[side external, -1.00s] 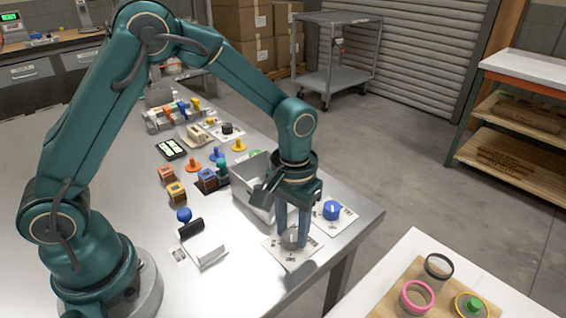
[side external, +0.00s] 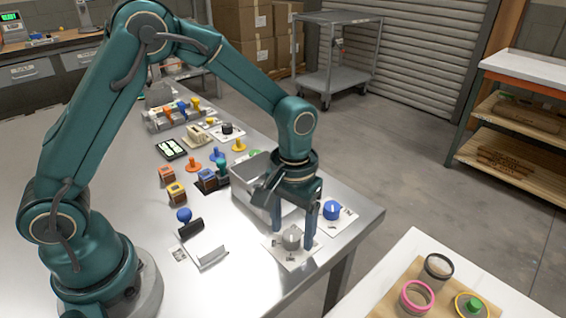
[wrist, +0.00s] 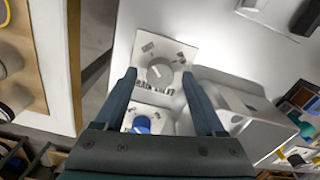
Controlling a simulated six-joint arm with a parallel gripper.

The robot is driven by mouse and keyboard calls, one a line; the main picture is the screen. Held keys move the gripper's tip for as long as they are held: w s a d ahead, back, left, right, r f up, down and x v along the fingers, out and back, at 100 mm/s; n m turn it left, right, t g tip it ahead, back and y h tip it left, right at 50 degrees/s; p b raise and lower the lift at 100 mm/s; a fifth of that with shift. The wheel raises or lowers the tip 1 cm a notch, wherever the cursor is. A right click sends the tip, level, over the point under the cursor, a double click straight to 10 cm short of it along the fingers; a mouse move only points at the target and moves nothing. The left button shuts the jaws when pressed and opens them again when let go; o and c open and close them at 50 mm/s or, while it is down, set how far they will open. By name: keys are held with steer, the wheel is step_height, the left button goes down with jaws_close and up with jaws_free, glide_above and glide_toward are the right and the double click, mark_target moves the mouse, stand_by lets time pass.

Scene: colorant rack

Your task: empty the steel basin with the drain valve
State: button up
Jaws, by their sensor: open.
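The steel basin (side external: 243,186) is a grey metal box beside my gripper, partly hidden by it in the side view; it also shows at the right in the wrist view (wrist: 245,112). A grey dial knob (side external: 291,238) sits on a white plate (side external: 277,251) with printed labels at the table's front corner. In the wrist view the knob (wrist: 160,72) shows a light pointer line, and the lettering appears to include "DRAIN". My gripper (side external: 295,233) is open and empty, with its fingers apart on either side of the grey knob. I cannot tell whether they touch it.
A blue knob (side external: 332,210) on its own white plate stands close to the right finger. Stamps, blocks and other small items stand on the table left of and behind the basin. A second bench (side external: 411,246) with coloured rings is at the lower right.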

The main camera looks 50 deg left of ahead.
mark_target(292, 234)
steer(key=shift+r, duration=2.5)
steer(key=s+a+r+t, duration=0.3)
steer(key=a+r+t, duration=0.1)
steer(key=r, duration=0.6)
steer(key=s+a+m+t, duration=0.1)
steer(key=s+a+m, duration=0.1)
steer(key=s, duration=0.7)
steer(key=shift+s+f+t, duration=0.3)
steer(key=shift+s+f, duration=0.1)
steer(key=shift+f, duration=0.05)
